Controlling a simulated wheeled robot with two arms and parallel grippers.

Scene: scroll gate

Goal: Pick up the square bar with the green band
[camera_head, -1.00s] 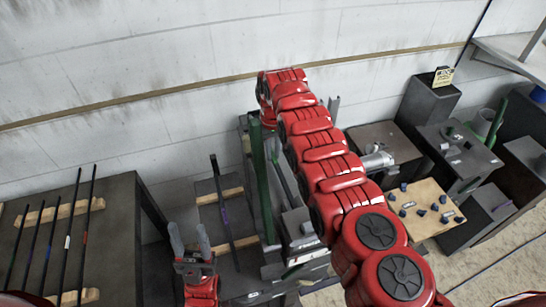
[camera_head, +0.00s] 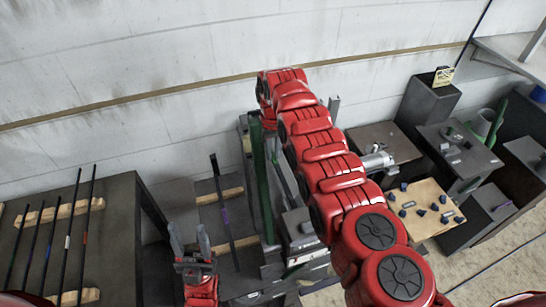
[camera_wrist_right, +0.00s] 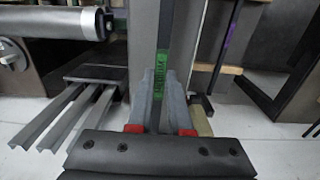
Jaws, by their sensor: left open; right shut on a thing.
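The square bar (camera_wrist_right: 177,30) is long and grey in the right wrist view, running from the top of the picture down to my fingers. In the head view my red right arm covers the middle, and I cannot make out the right gripper or the green band there. My left gripper (camera_head: 190,238) is open and empty at the lower left, with its fingers pointing up.
A dark bar with a purple band (camera_head: 223,210) lies on wooden rests left of my right arm. Several thin banded bars lie on a dark table (camera_head: 118,235) at far left. A green upright (camera_head: 262,185) stands close to my arm. A board with small blocks (camera_head: 422,208) is at right.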

